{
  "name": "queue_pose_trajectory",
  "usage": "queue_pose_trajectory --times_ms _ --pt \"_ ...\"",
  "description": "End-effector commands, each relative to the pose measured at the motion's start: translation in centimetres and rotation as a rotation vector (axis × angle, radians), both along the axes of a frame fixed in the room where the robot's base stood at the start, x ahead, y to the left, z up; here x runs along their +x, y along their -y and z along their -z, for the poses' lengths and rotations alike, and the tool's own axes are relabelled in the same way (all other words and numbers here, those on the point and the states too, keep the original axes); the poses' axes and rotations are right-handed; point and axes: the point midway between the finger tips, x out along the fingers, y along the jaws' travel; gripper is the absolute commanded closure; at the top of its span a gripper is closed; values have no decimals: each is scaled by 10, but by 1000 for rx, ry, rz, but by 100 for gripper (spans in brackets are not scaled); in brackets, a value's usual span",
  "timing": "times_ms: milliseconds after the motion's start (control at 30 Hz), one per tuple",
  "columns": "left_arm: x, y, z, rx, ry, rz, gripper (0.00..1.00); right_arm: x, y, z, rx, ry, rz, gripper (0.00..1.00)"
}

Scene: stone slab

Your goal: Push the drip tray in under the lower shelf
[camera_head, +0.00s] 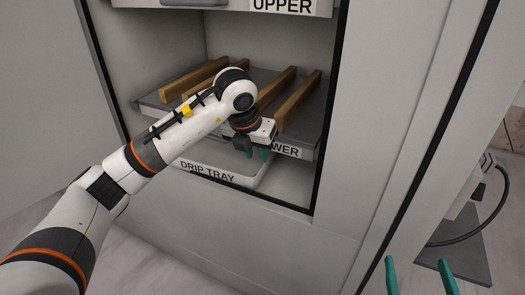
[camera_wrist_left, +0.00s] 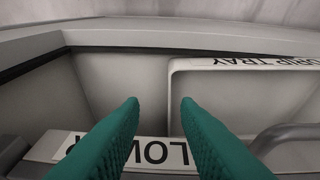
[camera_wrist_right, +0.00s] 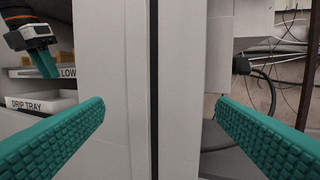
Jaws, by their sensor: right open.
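The white drip tray (camera_head: 235,179), labelled DRIP TRAY on its front, sits on the cabinet floor below the lower shelf (camera_head: 300,150). Its front part shows forward of the shelf edge, and its rear is hidden. The tray rim also shows in the left wrist view (camera_wrist_left: 180,66). My left gripper (camera_head: 257,154) is in front of the lower shelf's label, above the tray's right part. Its fingers are apart with nothing seen between them; whether they touch anything is unclear. My right gripper (camera_wrist_right: 160,108) is open and empty, outside the cabinet to the right.
Several wooden bars (camera_head: 300,98) lie on the lower shelf. The upper shelf (camera_head: 285,5) is above. The cabinet's right side panel (camera_head: 375,110) stands between my grippers. Free floor shows right of the tray. A device with a black cable (camera_head: 505,195) stands at far right.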

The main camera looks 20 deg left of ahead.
Motion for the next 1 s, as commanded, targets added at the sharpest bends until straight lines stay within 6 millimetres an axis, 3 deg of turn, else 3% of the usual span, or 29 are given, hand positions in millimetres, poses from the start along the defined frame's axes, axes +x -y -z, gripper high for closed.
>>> queue_pose_trajectory --times_ms 133,533,767,1000 --pt "5 -11 -6 35 36 -36 71 -1 0 -4 5 17 -1 20" --pt "7 -11 -1 34 35 -36 71 -1 -1 -6 10 37 -2 20" --pt "18 -11 30 33 32 -37 71 -6 -4 -31 58 215 -13 20" --pt "35 -10 70 32 34 -37 71 -24 -5 -68 133 482 -27 20"
